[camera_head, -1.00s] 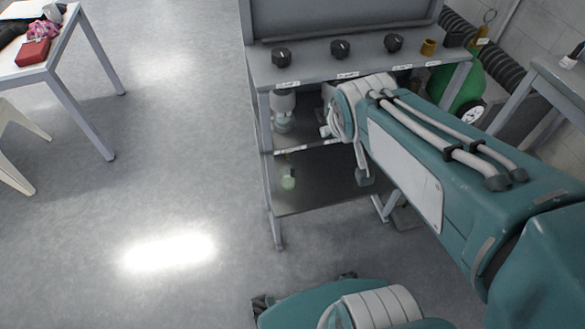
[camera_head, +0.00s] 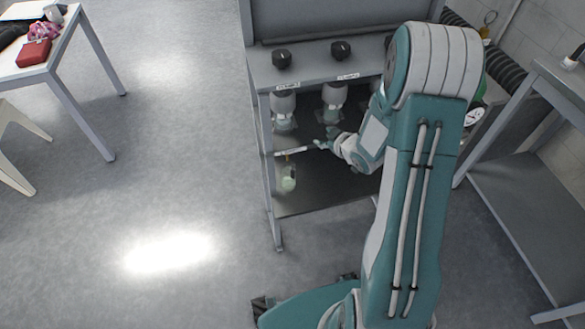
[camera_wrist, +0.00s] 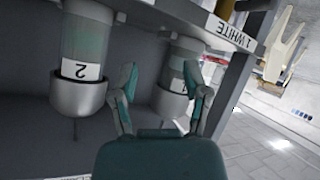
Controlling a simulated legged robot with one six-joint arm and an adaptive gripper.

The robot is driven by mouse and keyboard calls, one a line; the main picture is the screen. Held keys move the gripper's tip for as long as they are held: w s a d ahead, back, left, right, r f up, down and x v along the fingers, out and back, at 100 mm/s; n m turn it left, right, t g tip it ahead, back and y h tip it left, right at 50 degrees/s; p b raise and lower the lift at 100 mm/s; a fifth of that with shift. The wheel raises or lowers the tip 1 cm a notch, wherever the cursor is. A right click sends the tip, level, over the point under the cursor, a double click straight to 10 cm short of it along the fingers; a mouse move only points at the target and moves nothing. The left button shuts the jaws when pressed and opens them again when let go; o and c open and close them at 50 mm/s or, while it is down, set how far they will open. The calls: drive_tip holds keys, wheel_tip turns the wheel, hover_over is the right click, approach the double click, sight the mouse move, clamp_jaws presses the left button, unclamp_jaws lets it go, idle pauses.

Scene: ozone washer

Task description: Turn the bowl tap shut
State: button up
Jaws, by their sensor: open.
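Grey-capped bowls hang under the bench top, one at the left (camera_head: 284,112) and one to its right (camera_head: 334,100). In the wrist view, the near bowl labelled 2 (camera_wrist: 80,95) is at left and a farther bowl (camera_wrist: 170,102) shows behind my fingers. My gripper (camera_head: 326,141) is below and in front of the bowls, by the shelf edge. In the wrist view my gripper (camera_wrist: 160,88) has its fingers apart and nothing between them is held; the farther bowl lies beyond the gap. I cannot make out a tap; my gripper may hide it.
Black knobs (camera_head: 282,58) sit on the bench top. A pale green vessel (camera_head: 288,179) hangs below the shelf edge, above the lower shelf (camera_head: 325,190). A bench leg (camera_head: 270,200) stands at left. The floor (camera_head: 170,190) at left is open.

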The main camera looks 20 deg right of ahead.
sight(293, 169)
drive_tip(key=s+a+f+t+y, duration=0.35)
drive_tip(key=s+f+y, duration=0.45)
drive_tip(key=f, duration=0.5)
drive_tip(key=shift+m+h, duration=0.3)
drive_tip(key=shift+h, duration=0.3)
drive_tip(key=x, duration=1)
drive_tip(key=shift+s+a, duration=0.15)
drive_tip(key=shift+a, duration=0.2)
clamp_jaws()
